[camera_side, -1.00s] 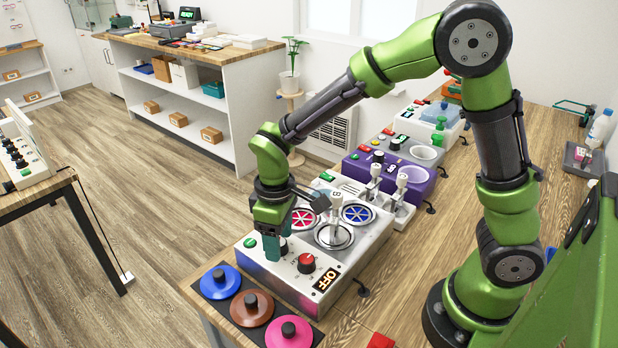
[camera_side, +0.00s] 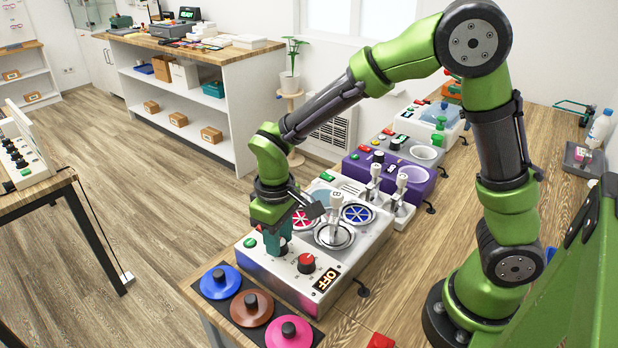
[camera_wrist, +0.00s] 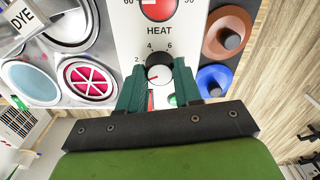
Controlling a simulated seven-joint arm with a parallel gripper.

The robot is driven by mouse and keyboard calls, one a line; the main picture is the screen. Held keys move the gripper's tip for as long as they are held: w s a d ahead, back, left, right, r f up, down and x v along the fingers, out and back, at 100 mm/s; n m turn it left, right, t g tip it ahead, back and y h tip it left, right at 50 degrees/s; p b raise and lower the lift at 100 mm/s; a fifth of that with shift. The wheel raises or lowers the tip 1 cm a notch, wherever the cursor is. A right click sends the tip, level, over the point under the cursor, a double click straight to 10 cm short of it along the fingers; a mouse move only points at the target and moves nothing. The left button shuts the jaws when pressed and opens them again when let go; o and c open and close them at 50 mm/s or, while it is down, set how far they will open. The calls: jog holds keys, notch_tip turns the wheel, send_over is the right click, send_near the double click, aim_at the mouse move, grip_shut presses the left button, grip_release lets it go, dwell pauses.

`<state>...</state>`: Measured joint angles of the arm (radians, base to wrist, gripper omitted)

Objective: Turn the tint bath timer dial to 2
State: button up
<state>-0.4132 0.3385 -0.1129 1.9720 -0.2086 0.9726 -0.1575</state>
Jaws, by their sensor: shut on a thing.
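The tint bath (camera_side: 268,273) is the white and purple machine at the front of the bench, with an OFF display (camera_side: 327,279). Its timer dial (camera_side: 284,247) is a small dark knob, mostly hidden by my gripper (camera_side: 277,243) in the side view. The lower scale is hidden.
A purple machine (camera_side: 415,186) stands farther back.

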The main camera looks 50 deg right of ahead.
jog(key=m, duration=0.3)
jog(key=shift+m, duration=2.2)
jog(key=o, duration=1)
jog(key=shift+o, duration=0.2)
notch_tip(320, 180, up, 17)
